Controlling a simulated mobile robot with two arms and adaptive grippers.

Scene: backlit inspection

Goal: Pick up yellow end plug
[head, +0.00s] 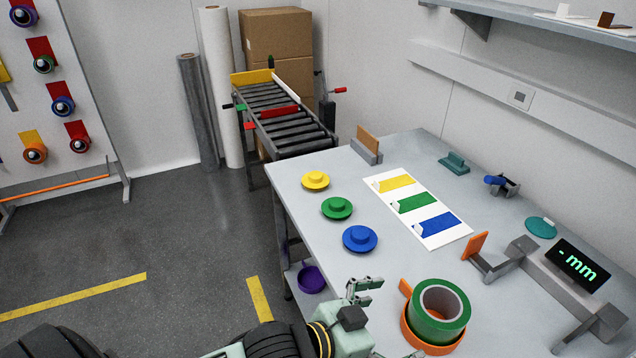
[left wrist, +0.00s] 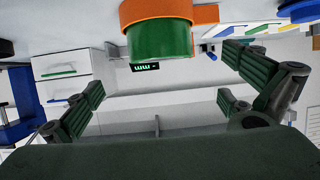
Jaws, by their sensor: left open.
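The yellow end plug (head: 315,181) is a round flanged disc with a raised hub. It lies flat near the left edge of the grey table (head: 425,150), behind the green plug (head: 337,208) and the blue plug (head: 360,239). My left gripper (head: 393,318) is at the near left edge of the table, well in front of the yellow plug and apart from it. Its fingers are spread wide with nothing between them, as the left wrist view (left wrist: 161,72) also shows. I cannot make out the yellow plug in that view. My right gripper is not in view.
A green tape roll (head: 439,312) in an orange holder stands close to my left gripper. A white card (head: 440,236) with coloured strips lies right of the plugs. A gauge with a display (head: 578,264) stands at the right. A roller conveyor (head: 285,115) stands beyond the table.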

